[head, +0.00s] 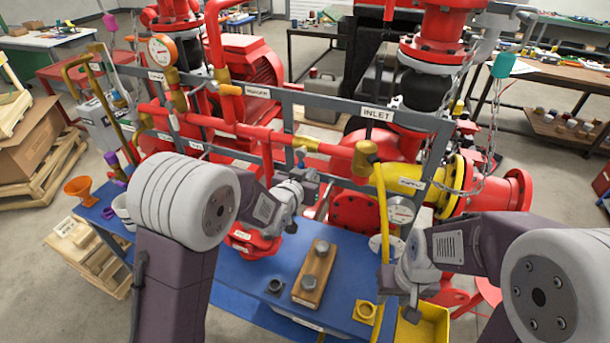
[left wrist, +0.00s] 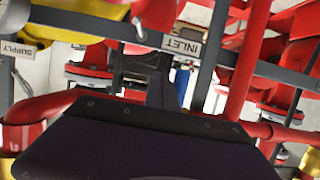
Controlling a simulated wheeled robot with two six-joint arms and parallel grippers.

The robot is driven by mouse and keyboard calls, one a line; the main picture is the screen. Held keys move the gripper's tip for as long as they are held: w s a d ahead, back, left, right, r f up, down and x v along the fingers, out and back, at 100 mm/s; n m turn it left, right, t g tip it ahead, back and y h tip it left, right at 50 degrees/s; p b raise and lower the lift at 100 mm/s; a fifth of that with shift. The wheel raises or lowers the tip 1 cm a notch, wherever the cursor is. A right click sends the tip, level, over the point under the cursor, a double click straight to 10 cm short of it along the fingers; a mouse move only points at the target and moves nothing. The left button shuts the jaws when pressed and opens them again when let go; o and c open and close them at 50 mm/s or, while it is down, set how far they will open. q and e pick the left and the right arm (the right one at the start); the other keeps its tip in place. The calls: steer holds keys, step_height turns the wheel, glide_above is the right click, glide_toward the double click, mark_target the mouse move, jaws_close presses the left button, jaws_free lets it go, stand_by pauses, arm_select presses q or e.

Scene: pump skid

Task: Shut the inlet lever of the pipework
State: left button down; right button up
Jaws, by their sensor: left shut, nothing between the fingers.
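The INLET label (head: 377,114) is on the grey frame rail, right of centre in the head view. It also shows at the top of the left wrist view (left wrist: 182,45). Below it, a red pipe (head: 325,148) ends at a brass fitting (head: 365,158). A small yellow part (head: 306,143) is on this pipe; I cannot tell whether it is the inlet lever. My left gripper (head: 312,177) is shut and empty, just below that pipe; its dark body fills the lower left wrist view. My right gripper (head: 408,296) is by the yellow hose, its fingers unclear.
A blue bench (head: 340,285) spans the front, with a wooden block holding two grey knobs (head: 318,265) and a yellow bin (head: 425,325). The yellow hose (head: 383,205) hangs right of the left gripper. Red pipes and a SUPPLY label (left wrist: 15,50) crowd the space around the left gripper.

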arm_select(q)
steer(key=v, duration=0.9)
steer(key=shift+d+p, duration=0.3)
steer(key=shift+p, duration=0.1)
steer(key=s+a+f+n+g+y, duration=0.2)
steer(key=a+f+n+y, duration=0.1)
steer(key=a, duration=0.7)
steer(key=s+a+f+g, duration=0.1)
steer(key=s+f+g, duration=0.4)
steer(key=s, duration=0.4)
steer(key=s+a+f+g+y, duration=0.1)
steer(key=s+a+f+g, duration=0.1)
steer(key=s+f+g, duration=0.3)
steer(key=s, duration=0.4)
steer(key=shift+f+n, duration=0.2)
steer(key=shift+n, duration=0.2)
